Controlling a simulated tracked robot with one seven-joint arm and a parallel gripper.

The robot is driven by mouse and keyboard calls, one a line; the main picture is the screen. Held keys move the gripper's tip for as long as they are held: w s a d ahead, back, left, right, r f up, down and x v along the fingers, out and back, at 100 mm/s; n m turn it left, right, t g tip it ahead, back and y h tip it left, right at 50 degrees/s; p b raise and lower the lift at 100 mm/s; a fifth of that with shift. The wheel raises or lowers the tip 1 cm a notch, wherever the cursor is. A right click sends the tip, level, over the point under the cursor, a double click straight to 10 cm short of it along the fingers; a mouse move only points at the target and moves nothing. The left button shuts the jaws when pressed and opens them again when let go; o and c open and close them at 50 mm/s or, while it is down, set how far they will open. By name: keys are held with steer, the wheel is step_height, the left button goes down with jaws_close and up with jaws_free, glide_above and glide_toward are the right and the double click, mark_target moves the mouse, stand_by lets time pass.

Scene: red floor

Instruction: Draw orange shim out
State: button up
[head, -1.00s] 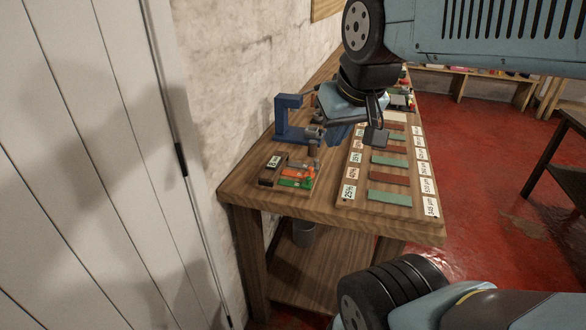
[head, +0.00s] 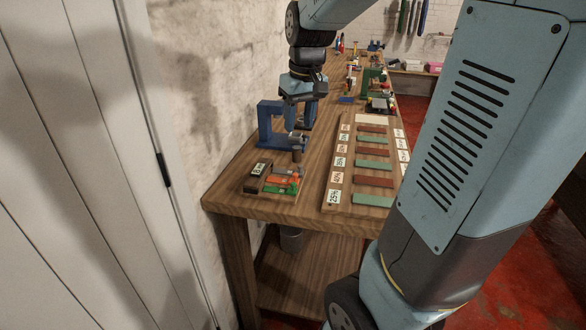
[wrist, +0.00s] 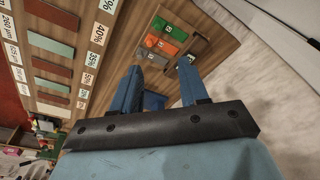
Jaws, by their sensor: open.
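The orange shim (head: 278,179) lies in a small wooden holder (head: 262,192) at the near left of the bench, beside a green shim (head: 284,188) and a dark brown block with a label. In the wrist view the orange shim (wrist: 176,33) shows beyond the fingertips, with the green piece next to it. My gripper (head: 305,122) is above the bench, farther back than the holder and beside a blue C-shaped stand (head: 266,128). In the wrist view my gripper (wrist: 160,69) has its two blue fingers apart, with nothing held between them.
A board (head: 345,196) with rows of green and red-brown strips and percentage labels lies to the right of the holder. The blue stand rises just behind the holder, near the white wall. More tools stand at the bench's far end. A white door is at left.

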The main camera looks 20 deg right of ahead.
steer(key=g, duration=0.2)
glide_above(295, 173)
step_height(295, 173, down, 5)
steer(key=shift+n, duration=0.3)
step_height(295, 173, down, 15)
steer(key=shift+r, duration=0.2)
jaws_close()
stand_by(0.5)
